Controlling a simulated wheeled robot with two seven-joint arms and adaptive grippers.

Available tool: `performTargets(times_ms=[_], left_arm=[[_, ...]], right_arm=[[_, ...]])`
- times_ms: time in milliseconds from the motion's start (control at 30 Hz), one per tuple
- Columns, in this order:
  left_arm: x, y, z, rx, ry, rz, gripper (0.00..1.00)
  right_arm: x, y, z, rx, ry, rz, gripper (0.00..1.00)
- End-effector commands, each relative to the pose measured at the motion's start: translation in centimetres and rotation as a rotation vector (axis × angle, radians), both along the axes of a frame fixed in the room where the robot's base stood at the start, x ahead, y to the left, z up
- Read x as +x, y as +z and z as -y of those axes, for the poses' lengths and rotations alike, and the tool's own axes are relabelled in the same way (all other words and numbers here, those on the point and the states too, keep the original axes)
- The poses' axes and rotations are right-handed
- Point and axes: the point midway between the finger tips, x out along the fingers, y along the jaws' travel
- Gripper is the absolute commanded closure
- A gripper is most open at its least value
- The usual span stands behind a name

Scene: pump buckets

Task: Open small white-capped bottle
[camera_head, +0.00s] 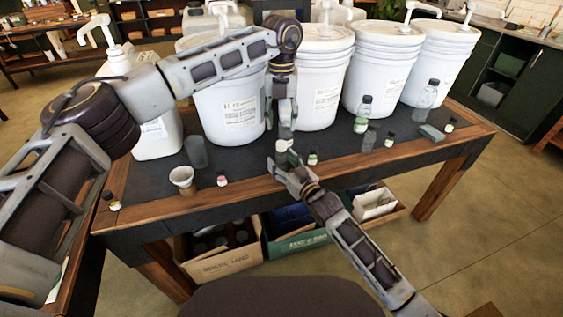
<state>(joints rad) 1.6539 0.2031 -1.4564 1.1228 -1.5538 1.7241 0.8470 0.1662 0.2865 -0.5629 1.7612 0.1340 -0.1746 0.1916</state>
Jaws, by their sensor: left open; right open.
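A small bottle (281,146) with a whitish top is at the table's front middle, between my two grippers. Its lower part is hidden by my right gripper. My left gripper (285,129) points straight down just above it, open. My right gripper (283,165) reaches up from the front right, open, with its fingers by the bottle's lower part. I cannot tell whether either gripper touches it. Other small bottles stand on the table, one with a reddish label (222,180) and one just right of my grippers (312,158).
Large white pump buckets (322,95) line the table's back. A paper cup (182,180) and a dark cup (195,151) stand at left. Boxes (222,263) sit below the table.

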Motion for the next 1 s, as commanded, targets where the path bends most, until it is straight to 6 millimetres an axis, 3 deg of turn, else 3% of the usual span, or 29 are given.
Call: performTargets(times_ms=[467, 933, 1000], left_arm=[[0.0, 0.0, 0.0, 0.0, 0.0, 0.0, 0.53], [0.0, 0.0, 0.0, 0.0, 0.0, 0.0, 0.53], [0.0, 0.0, 0.0, 0.0, 0.0, 0.0, 0.53]], right_arm=[[0.43, 0.0, -0.32, 0.0, 0.0, 0.0, 0.4], [0.42, 0.0, -0.31, 0.0, 0.0, 0.0, 1.0], [0.42, 0.0, -0.31, 0.0, 0.0, 0.0, 1.0]])
